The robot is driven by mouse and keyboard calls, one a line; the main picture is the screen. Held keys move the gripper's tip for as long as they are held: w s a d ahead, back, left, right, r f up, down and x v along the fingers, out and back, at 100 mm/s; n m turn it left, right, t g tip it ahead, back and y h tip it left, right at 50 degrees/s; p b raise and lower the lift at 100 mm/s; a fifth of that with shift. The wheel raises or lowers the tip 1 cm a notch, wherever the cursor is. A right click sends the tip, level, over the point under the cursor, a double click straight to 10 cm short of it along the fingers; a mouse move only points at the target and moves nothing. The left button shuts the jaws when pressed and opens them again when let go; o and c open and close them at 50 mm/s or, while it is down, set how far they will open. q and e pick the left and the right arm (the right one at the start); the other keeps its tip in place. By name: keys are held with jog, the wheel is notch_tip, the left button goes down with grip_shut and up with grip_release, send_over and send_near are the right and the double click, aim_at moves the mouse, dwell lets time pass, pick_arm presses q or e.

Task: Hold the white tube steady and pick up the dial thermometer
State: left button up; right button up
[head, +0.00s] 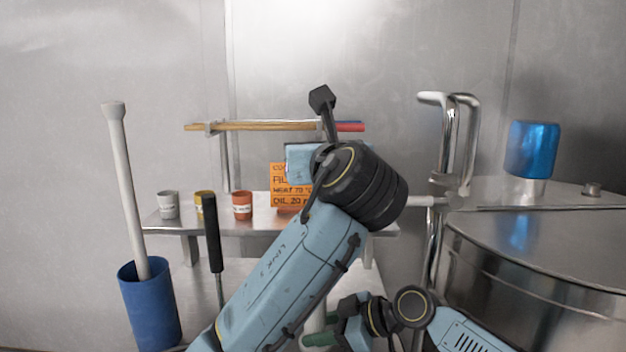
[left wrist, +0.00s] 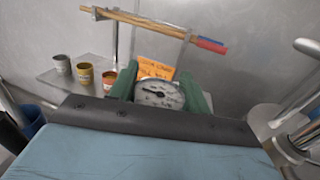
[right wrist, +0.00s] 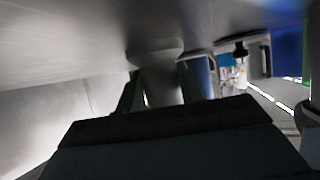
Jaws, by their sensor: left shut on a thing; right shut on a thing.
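The dial thermometer (left wrist: 158,95), with its round white face and black needle, sits between the green fingers of my left gripper (left wrist: 160,88), which is shut on it. In the head view my left arm hides the dial and those fingers. My right gripper (head: 318,339) is low in the middle of the head view, beside a pale upright piece of the white tube (head: 313,318). In the right wrist view the white tube (right wrist: 158,75), with a wider top end, stands between the fingers of the right gripper, which is shut on it. The tube's lower part is hidden.
A shelf (head: 155,225) at the back holds several small cups and an orange sign (head: 283,187). A blue container (head: 150,310) with a long white rod (head: 130,190) stands at left. A large steel drum (head: 545,260) and bent pipes (head: 450,140) fill the right.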

dwell(0.3)
jog(key=o, duration=0.8)
